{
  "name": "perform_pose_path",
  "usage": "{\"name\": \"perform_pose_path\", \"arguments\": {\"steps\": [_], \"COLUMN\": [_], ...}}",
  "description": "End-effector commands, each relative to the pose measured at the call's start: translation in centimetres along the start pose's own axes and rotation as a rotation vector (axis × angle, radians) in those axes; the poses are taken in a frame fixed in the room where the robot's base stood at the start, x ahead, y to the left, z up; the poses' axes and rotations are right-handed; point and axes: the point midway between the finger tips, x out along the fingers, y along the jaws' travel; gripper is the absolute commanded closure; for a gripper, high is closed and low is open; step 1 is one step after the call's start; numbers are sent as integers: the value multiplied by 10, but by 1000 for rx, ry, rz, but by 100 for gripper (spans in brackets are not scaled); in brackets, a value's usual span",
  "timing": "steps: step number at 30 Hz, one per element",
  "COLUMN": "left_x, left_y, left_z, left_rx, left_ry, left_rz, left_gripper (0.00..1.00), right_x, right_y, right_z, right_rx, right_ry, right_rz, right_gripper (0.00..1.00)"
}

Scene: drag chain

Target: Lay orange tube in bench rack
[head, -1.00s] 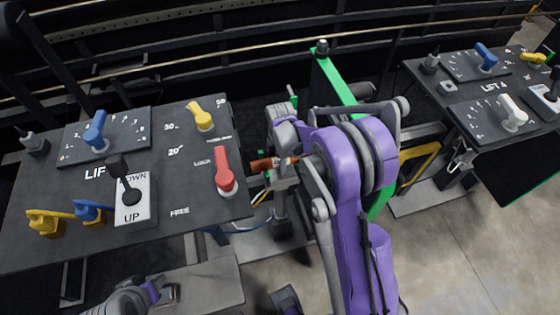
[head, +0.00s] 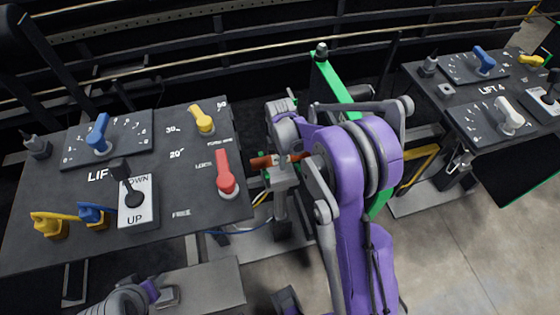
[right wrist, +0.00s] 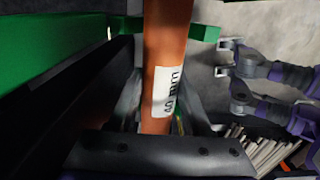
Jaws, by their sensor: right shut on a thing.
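An orange tube (head: 262,162) shows in the head view at the right edge of the left control panel. My right gripper (head: 282,160) is shut on it, above a grey post. The right wrist view shows the tube (right wrist: 166,45) running lengthwise between the fingers, with a white label marked in mm. My left gripper (head: 158,293) is low at the left in the head view, and its jaws are too unclear to judge. I cannot make out the bench rack for certain.
A lift control panel (head: 85,200) with levers and knobs fills the left, with another (head: 500,120) at the right. A green upright (head: 340,85) stands close behind my right arm. A grey surface (head: 212,285) lies at the bottom. Bare floor (head: 450,250) is at lower right.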

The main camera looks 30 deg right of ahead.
Motion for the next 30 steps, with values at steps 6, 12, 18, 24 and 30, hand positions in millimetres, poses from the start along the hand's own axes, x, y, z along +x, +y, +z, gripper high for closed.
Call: {"name": "perform_pose_path", "arguments": {"steps": [6, 12, 18, 24, 30], "left_x": [-7, -12, -16, -16, -16], "left_y": [0, 0, 0, 0, 0], "left_z": [-6, -10, -13, -13, -13], "left_rx": [0, 0, 0, 0, 0], "left_ry": [4, 7, 9, 9, 9], "left_rz": [0, 0, 0, 0, 0], "left_gripper": [50, 50, 50, 50, 50], "right_x": [-15, -27, -36, -36, -36], "right_y": [0, 0, 0, 0, 0], "right_z": [0, 0, 0, 0, 0], "right_rx": [0, 0, 0, 0, 0], "right_ry": [0, 0, 0, 0, 0], "right_rz": [1, 0, 0, 0, 0], "right_gripper": [100, 100, 100, 100, 100]}}
